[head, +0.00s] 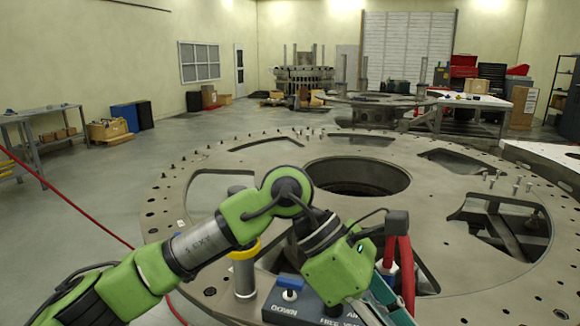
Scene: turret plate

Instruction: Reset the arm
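My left arm (205,245), green with grey joints, comes in from the lower left, bends at a raised elbow and points down to the right. Its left gripper (385,308) is at the bottom edge, over the near part of the turret plate (225,165). The fingertips are cut off by the frame, so I cannot tell whether it is open or shut. My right arm and gripper are not in view.
A dark control box (325,312) with a blue switch (290,287) and a grey post (243,272) with a yellow collar are close to the arm. A red forked part (405,268) stands beside the wrist. The plate has a round central hole and several cutouts. Open floor (85,205) lies left.

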